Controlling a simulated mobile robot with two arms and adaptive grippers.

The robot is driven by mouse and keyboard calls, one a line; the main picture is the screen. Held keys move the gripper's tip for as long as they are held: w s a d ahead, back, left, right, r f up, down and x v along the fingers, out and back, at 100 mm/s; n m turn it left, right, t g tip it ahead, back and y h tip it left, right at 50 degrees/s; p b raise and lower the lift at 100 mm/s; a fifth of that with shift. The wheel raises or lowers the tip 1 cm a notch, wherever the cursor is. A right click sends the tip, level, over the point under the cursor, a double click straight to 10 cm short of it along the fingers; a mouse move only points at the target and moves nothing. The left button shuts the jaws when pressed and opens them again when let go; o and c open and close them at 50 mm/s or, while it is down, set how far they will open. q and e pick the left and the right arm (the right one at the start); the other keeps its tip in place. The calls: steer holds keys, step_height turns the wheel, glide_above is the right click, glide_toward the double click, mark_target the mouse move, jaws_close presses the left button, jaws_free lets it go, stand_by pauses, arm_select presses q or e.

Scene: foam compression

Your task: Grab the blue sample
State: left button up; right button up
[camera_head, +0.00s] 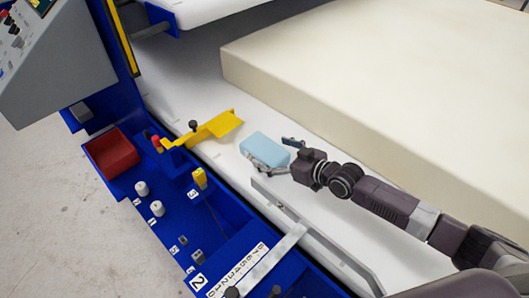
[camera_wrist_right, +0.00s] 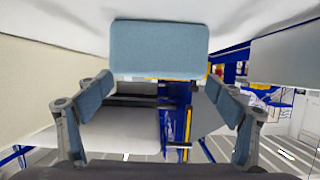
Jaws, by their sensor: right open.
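The blue sample (camera_head: 263,149) is a light blue block lying on the white machine bed, in front of the big cream foam block. It also shows in the wrist view (camera_wrist_right: 158,48), at the top centre, against the white surface. My right gripper (camera_head: 275,156) reaches in from the right at the sample's near right end. Its jaws are open, with one finger toward each side of the sample. In the wrist view the gripper's fingertips (camera_wrist_right: 160,86) stand apart, left and right of the sample's edge. I cannot tell whether they touch it. My left gripper is not in view.
The cream foam block (camera_head: 400,75) fills the bed's far right. A yellow bracket (camera_head: 215,127) with a black knob stands left of the sample. A blue machine frame with a red tray (camera_head: 111,153), knobs and a number scale (camera_head: 240,268) runs along the front left.

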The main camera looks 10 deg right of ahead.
mark_target(266, 148)
steer(key=x, duration=0.4)
steer(key=shift+w+d, duration=0.15)
steer(key=c, duration=1)
